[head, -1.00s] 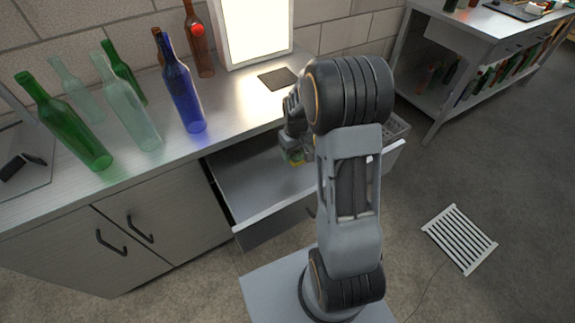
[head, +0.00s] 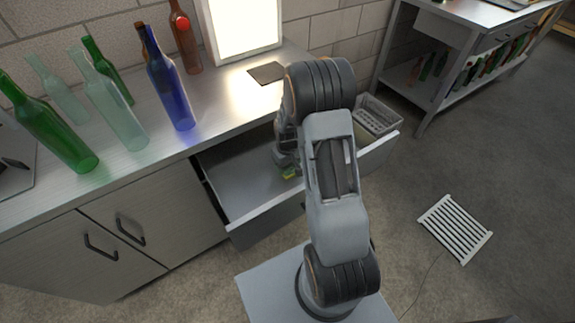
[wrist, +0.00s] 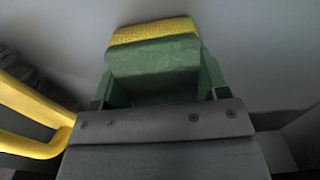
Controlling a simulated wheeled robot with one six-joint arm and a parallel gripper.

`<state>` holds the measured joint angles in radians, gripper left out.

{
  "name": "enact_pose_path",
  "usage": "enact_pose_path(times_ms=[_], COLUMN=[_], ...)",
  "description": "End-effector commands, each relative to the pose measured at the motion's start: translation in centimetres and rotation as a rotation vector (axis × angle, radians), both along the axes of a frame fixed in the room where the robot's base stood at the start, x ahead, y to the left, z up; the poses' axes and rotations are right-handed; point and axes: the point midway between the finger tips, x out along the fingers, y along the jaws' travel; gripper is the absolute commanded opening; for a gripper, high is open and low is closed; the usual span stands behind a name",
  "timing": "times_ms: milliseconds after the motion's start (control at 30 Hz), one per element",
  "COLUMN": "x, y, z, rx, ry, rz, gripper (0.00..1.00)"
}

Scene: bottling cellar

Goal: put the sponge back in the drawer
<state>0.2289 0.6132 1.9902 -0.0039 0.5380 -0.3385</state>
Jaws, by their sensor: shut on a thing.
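The sponge (wrist: 152,62) is green with a yellow layer along its far edge, and it sits between my gripper's fingers (wrist: 158,92) in the wrist view. In the head view the sponge (head: 289,174) is a small green and yellow patch under my gripper (head: 287,165). My gripper is shut on it, inside the outline of the open drawer (head: 232,172). The drawer is pulled out below the counter, with a bare grey floor. I cannot tell whether the sponge touches the drawer floor.
A light basket (head: 376,117) stands at the drawer's right end. A yellow looped thing (wrist: 30,115) is at the left of the wrist view. Several bottles, one a blue bottle (head: 172,85), stand on the counter (head: 150,150). A slatted grate (head: 455,229) lies on the floor.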

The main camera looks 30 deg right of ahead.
Motion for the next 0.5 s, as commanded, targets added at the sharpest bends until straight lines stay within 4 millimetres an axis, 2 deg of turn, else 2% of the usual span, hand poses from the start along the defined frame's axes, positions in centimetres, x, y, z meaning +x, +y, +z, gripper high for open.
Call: enact_pose_path(times_ms=[267,300,500], x=[-0.01,0.00,-0.01], y=[0.00,0.00,0.01], z=[-0.35,-0.30,-0.24], rx=[0.000,0.000,0.000], ry=[0.000,0.000,0.000], rz=[0.000,0.000,0.000], gripper=[0.42,0.69,0.89])
